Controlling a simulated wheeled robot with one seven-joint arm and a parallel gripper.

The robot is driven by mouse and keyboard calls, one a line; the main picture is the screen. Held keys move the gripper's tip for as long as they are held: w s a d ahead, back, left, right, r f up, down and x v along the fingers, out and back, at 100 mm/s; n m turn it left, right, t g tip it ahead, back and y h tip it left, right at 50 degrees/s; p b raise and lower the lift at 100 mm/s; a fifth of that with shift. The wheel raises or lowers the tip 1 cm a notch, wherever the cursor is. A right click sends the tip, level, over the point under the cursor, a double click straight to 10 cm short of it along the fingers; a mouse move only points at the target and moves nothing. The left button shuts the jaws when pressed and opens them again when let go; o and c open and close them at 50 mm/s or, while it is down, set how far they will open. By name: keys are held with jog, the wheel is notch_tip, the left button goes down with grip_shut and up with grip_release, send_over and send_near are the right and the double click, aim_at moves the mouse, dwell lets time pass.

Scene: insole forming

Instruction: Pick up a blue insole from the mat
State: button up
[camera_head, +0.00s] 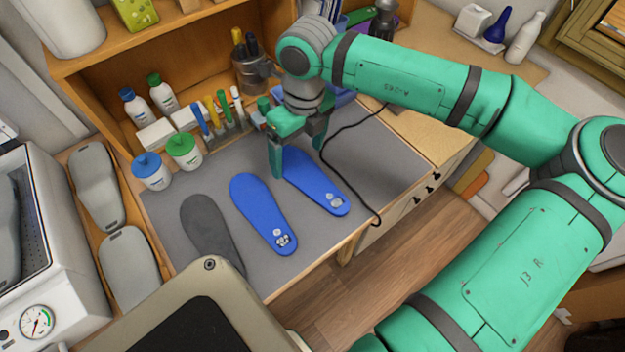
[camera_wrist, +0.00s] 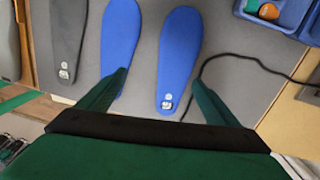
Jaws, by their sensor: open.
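Two blue insoles lie flat on the grey mat (camera_head: 385,160). The right blue insole (camera_head: 317,187) is beneath my gripper (camera_head: 298,160), its upper end partly behind a finger. The left blue insole (camera_head: 262,211) lies beside it. In the wrist view the right insole (camera_wrist: 179,55) shows between my two fingers (camera_wrist: 155,95), and the left insole (camera_wrist: 121,40) passes partly behind the left finger. My gripper is open and empty, fingers pointing down. I cannot tell how high the fingertips are above the mat.
A dark grey insole (camera_head: 210,228) lies left of the blue ones. A black cable (camera_head: 330,150) curves across the mat on the right. Bottles (camera_head: 184,150), markers (camera_head: 219,112) and a shelf stand behind. A blue bin (camera_wrist: 277,12) sits at the mat's far side.

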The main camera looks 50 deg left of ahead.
jog(key=w+d, duration=0.1)
jog(key=w, duration=0.1)
send_over(313, 181)
jog(key=shift+t+h, duration=0.3)
jog(key=shift+t, duration=0.1)
jog(key=f, duration=0.5)
jog(key=shift+s+a+f, duration=0.15)
jog(key=shift+s+a, duration=0.05)
jog(key=shift+a, duration=0.05)
jog(key=shift+w+d+f, duration=0.15)
jog(key=shift+f, duration=2.5)
jog(key=shift+c, duration=0.5)
